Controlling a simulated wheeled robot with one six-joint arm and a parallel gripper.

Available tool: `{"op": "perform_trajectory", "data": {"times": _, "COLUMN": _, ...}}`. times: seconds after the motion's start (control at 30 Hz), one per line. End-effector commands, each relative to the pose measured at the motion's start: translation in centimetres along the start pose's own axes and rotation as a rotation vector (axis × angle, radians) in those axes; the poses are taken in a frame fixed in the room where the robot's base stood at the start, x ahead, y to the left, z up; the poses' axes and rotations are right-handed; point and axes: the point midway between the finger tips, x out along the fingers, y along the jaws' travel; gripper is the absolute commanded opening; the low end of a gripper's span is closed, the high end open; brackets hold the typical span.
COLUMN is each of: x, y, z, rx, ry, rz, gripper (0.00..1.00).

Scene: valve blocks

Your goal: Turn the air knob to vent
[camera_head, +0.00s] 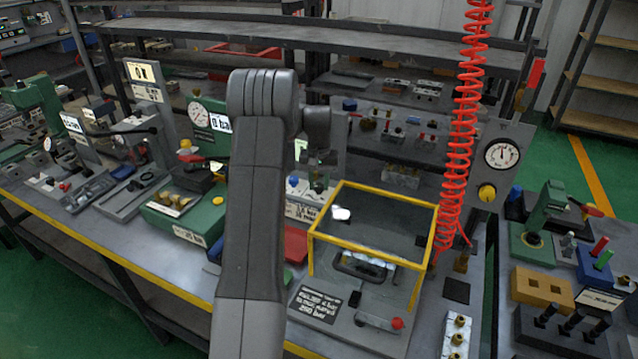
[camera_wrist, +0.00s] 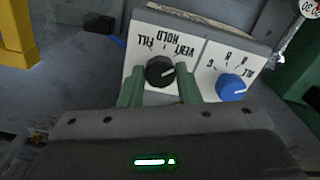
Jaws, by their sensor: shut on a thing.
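The air knob (camera_wrist: 160,72) is a round black knob on a white panel (camera_wrist: 143,60) marked FILL, HOLD and VENT, which reads upside down in the wrist view. My gripper (camera_wrist: 159,80) has its two green fingers on either side of the knob and is shut on it. A pale mark shows on the knob's right side; I cannot tell exactly which label it points to. In the head view my arm reaches over the bench, and the hold on the knob is too small to make out there.
A blue knob (camera_wrist: 232,87) with lettered positions sits close to the right of my fingers. A yellow-framed clear box (camera_head: 372,196) stands right of the panel in the head view. A red coiled hose (camera_head: 465,120) hangs near a gauge (camera_head: 502,154).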

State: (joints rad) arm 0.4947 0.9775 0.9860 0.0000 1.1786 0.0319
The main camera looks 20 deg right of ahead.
Motion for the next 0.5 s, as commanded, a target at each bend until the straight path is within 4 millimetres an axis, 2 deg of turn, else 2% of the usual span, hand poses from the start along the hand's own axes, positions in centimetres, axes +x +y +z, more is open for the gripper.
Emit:
{"op": "perform_trajectory", "data": {"times": 0.47, "x": -0.11, "y": 0.01, "z": -0.05, "rx": 0.017, "ry": 0.002, "rz": 0.000, "gripper": 0.07}}
{"op": "perform_trajectory", "data": {"times": 0.5, "x": -0.11, "y": 0.01, "z": -0.05, "rx": 0.017, "ry": 0.002, "rz": 0.000, "gripper": 0.34}}
